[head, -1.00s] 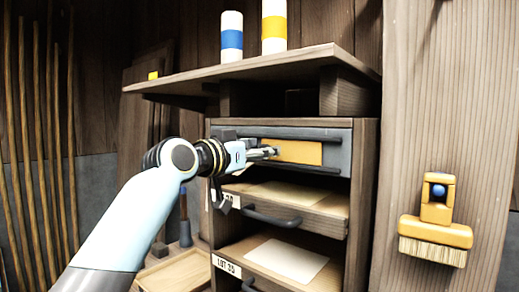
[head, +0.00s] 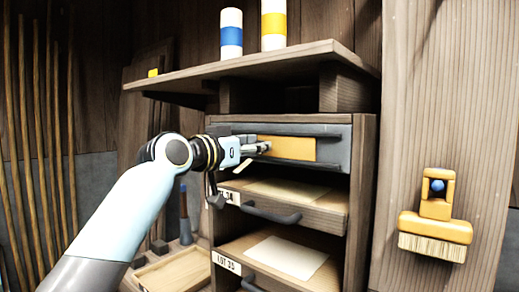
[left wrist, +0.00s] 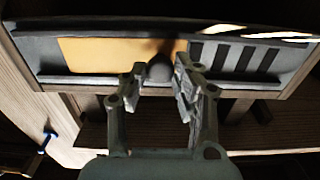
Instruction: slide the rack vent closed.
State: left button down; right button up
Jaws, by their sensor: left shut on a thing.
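The rack vent is a grey panel (head: 335,155) at the top of the wooden rack, with dark rails above and below a yellow slide plate (head: 290,148). In the left wrist view the slide plate (left wrist: 105,54) lies left of a dark round knob (left wrist: 160,69), and several dark slots (left wrist: 232,58) show uncovered to the right. My left gripper (head: 263,148) is at the plate's left end; in the wrist view its fingers (left wrist: 158,88) are on either side of the knob, shut on it. In the head view the gripper hides the knob and slots. My right gripper is not in view.
Below the vent are drawers with dark handles (head: 272,213) and pale sheets (head: 288,257). A shelf (head: 300,62) juts out above, bearing a blue-banded cylinder (head: 231,35) and a yellow-banded one (head: 273,25). A yellow brush (head: 436,225) hangs on the right post.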

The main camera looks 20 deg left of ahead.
pick_arm(q)
jog(key=w+a+b, duration=0.2)
jog(key=a+b, duration=0.1)
jog(key=a, duration=0.3)
jog(key=w+a+b, duration=0.2)
jog(key=a+b, duration=0.2)
jog(key=a, duration=0.3)
jog(key=shift+w, duration=0.35)
jog(key=shift+a+r, duration=0.1)
jog(key=c, duration=1.4)
grip_release()
jog(key=o, duration=0.4)
jog(key=shift+w+a, duration=0.1)
jog(key=shift+a, duration=0.1)
jog(key=shift+c, duration=0.2)
jog(key=v, duration=1.2)
